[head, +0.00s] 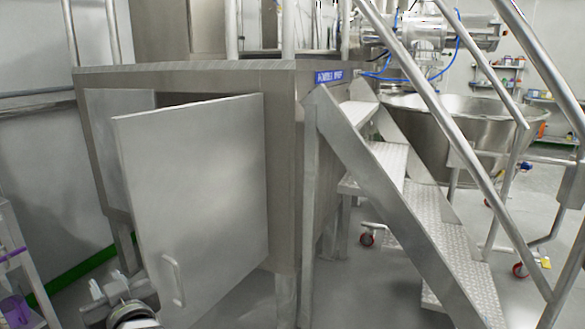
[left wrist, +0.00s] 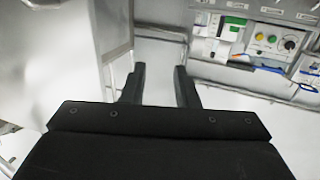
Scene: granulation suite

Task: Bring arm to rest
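My left gripper (head: 108,287) is low at the left in the head view, beside the lower left edge of an open cabinet door (head: 195,190). In the left wrist view its two dark fingers (left wrist: 159,82) stand apart with nothing between them. My right gripper is in neither view.
The steel cabinet (head: 283,180) stands in front with its door swung open, a handle low on it. Metal stairs with rails (head: 440,235) rise at the right, and a large steel bowl (head: 480,130) stands behind them. A shelf (head: 12,250) is at the left edge. The left wrist view shows a control panel (left wrist: 270,42).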

